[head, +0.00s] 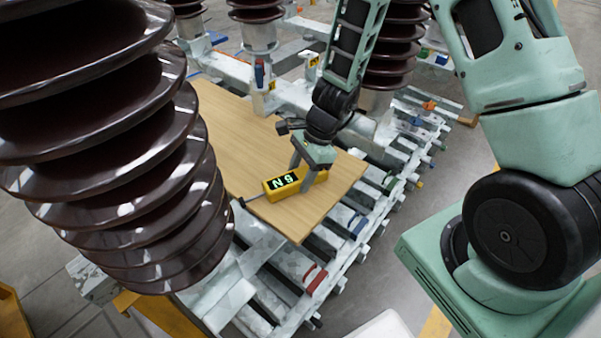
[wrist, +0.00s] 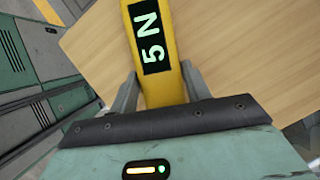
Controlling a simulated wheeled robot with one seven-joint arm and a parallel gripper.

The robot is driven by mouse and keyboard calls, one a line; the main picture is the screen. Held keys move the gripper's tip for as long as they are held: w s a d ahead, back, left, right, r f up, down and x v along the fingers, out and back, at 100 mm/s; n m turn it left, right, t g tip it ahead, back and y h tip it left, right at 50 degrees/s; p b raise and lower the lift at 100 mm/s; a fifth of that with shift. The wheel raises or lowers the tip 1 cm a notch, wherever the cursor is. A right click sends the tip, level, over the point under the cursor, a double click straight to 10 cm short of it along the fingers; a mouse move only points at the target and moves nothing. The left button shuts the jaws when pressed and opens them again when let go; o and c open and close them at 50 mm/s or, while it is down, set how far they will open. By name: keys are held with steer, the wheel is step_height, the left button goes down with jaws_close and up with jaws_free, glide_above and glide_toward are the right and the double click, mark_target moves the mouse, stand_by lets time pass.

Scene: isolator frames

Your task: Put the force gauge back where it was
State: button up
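The force gauge (head: 283,183) is a yellow bar with a black display reading "5 N" and a thin dark rod at its left end. In the head view it is at the wooden board (head: 230,124), near the front edge; I cannot tell whether it touches the board. My gripper (head: 308,172) is over its right part, fingers pointing down. In the wrist view the gauge (wrist: 157,50) runs between the two fingers of my gripper (wrist: 166,88), which are close against its sides. The gauge's lower end is hidden behind the gripper body.
Large brown ribbed insulators stand at the left (head: 120,130) and behind the board (head: 395,45). The board lies on a grey metal frame (head: 345,225) with several coloured clips. Much of the board left of and behind the gauge is bare. A yellow object (head: 12,315) shows at the lower left.

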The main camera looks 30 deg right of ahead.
steer(key=shift+o, duration=1.2)
